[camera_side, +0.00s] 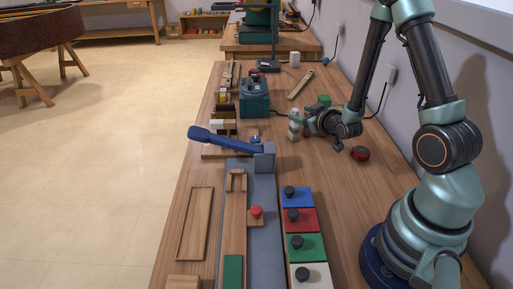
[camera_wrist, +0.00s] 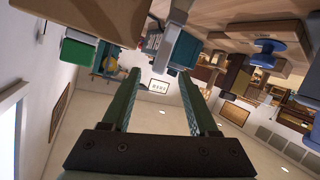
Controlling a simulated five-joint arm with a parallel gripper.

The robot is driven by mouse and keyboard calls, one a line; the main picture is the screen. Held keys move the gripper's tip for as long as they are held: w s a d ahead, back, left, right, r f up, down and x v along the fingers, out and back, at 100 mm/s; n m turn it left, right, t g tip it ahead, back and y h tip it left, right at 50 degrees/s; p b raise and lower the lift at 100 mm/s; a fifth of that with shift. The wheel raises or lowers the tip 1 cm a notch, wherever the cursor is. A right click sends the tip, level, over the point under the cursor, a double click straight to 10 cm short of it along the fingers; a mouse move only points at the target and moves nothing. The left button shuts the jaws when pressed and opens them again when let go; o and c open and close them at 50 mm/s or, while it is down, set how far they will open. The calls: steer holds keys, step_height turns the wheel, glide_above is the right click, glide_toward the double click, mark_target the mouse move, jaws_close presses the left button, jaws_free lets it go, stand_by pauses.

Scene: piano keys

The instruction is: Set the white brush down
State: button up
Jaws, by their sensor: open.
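My gripper (camera_wrist: 160,75) is open in the wrist view, with its two fingers apart and nothing clearly held between them. In the side view my gripper (camera_side: 290,116) is low over the middle of the bench, reaching left. A pale, upright, whitish object (camera_side: 295,128) stands at its fingers, partly overlapped by them. It may be the white brush, but it is too small to be sure. I cannot tell whether the fingers touch it.
A teal machine (camera_side: 255,98) stands just left of my gripper. A green block (camera_side: 324,100) and a dark red round object (camera_side: 360,153) are nearby. A blue lever (camera_side: 230,140) and colored blocks with black knobs (camera_side: 301,245) are in front. Bare bench lies between.

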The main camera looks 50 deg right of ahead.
steer(key=shift+x, duration=3.8)
jaws_close()
